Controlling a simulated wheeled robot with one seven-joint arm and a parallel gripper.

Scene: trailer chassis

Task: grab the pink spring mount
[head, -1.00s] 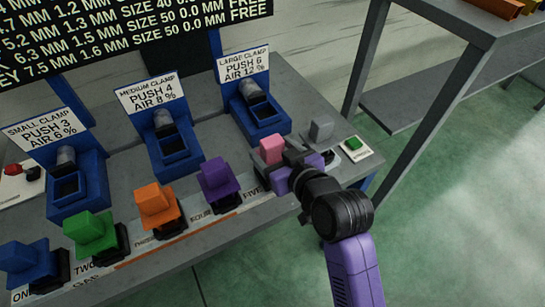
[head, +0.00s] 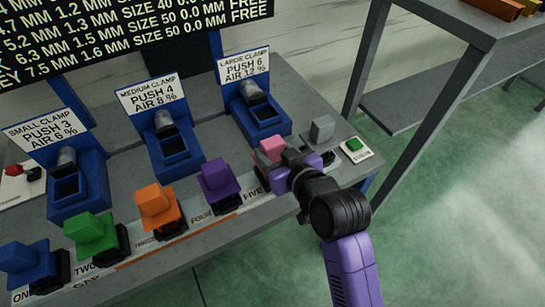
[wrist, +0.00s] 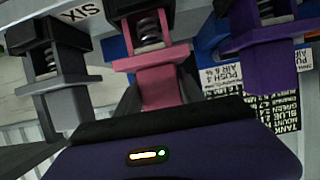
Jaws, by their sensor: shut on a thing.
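The purple jaw body hides the mount's lower part in the head view.
Purple (head: 217,180), orange (head: 155,205), green (head: 91,233) and blue (head: 28,264) mounts stand to the left. A grey mount (head: 321,130) stands close on the right, near a green button (head: 354,144). Blue clamps (head: 262,115) stand behind.

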